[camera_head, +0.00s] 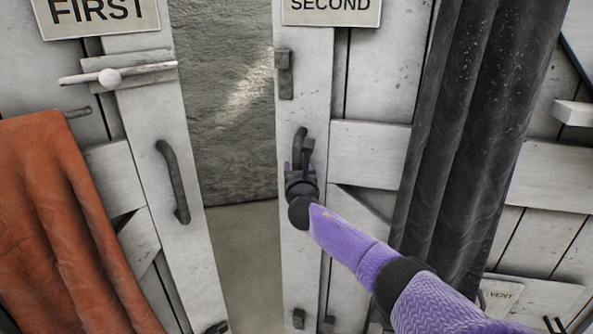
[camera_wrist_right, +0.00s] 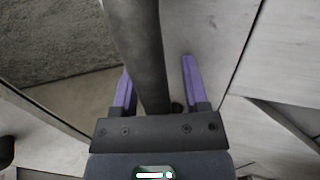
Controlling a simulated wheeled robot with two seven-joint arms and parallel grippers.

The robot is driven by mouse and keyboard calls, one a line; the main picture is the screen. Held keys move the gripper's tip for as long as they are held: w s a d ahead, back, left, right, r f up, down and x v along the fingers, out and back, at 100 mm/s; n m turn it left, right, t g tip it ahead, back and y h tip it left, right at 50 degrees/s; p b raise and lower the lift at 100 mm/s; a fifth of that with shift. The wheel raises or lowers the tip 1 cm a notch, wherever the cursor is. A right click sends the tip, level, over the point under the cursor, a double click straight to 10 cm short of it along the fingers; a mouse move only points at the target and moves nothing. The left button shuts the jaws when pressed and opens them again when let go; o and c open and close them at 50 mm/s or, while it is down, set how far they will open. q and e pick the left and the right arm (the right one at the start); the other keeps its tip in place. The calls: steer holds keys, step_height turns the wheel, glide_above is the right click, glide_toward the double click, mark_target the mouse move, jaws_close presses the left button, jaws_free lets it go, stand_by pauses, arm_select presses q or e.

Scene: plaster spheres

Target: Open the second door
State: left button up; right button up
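The second door (camera_head: 372,148) is a worn white plank door under a sign (camera_head: 331,6) reading SECOND. Its dark vertical handle (camera_head: 299,139) is near the door's left edge. My right gripper (camera_head: 303,163) is at this handle, hiding its lower part. In the right wrist view, the handle (camera_wrist_right: 142,50) passes between the two purple fingers of my right gripper (camera_wrist_right: 158,85). The fingers are apart, with a clear gap between the handle and the right finger; the left finger is close beside the handle. My left gripper is not in view.
The first door (camera_head: 140,120), with a sliding bolt (camera_head: 112,77) and handle (camera_head: 172,182), stands left. Rough grey wall (camera_head: 230,110) and floor (camera_head: 245,255) show between the doors. An orange cloth (camera_head: 60,220) hangs left; a dark curtain (camera_head: 470,130) hangs right of my gripper.

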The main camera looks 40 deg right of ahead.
steer(key=shift+o, duration=0.2)
steer(key=shift+s+a, duration=0.15)
arm_select(q)
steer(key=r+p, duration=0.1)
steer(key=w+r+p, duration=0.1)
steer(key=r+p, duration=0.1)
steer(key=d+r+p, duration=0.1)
steer(key=p, duration=0.1)
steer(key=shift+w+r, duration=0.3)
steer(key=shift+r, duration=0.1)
arm_select(e)
steer(key=v, duration=0.9)
steer(key=shift+s+a, duration=0.2)
